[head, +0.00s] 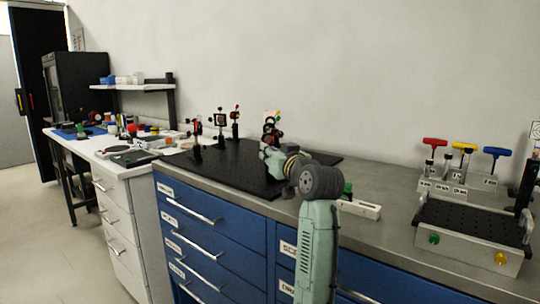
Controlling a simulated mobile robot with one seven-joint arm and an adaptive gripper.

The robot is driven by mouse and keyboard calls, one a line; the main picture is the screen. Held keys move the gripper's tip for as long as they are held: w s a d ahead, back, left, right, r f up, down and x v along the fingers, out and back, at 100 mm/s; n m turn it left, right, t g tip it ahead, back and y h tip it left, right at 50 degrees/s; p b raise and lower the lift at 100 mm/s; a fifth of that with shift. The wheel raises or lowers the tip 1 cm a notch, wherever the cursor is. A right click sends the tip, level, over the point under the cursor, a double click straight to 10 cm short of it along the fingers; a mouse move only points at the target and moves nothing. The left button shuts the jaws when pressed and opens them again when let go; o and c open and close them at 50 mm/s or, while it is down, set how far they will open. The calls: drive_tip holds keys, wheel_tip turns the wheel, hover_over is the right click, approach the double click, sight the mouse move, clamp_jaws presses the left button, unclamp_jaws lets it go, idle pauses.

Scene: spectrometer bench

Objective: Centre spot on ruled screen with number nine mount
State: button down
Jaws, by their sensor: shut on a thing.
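My gripper (269,143) reaches over the black breadboard (232,164) from the front right. It is shut at a dark optical mount (271,128) with red, yellow and green knobs. My wrist and the gripper body hide the mount's lower part, and the exact part held is too small to tell. A small pale card (267,114) shows just behind this mount, perhaps the ruled screen; no ruling or spot can be made out. Two more mounts on posts stand to the left, one with a pale face (220,120) and one with a red top (236,120). No mount numbers are readable.
A white block with a green knob (362,207) lies right of my wrist. A rack of red, yellow and blue T-handled tools (460,180) and a raised perforated plate (470,222) stand at right. Blue drawers (215,240) are below; a cluttered white bench (125,168) is at left.

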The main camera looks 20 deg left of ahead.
drive_tip(key=shift+n, duration=1.6)
drive_tip(key=c, duration=1.6)
unclamp_jaws()
drive_tip(key=shift+o, duration=0.2)
drive_tip(key=v, duration=1.2)
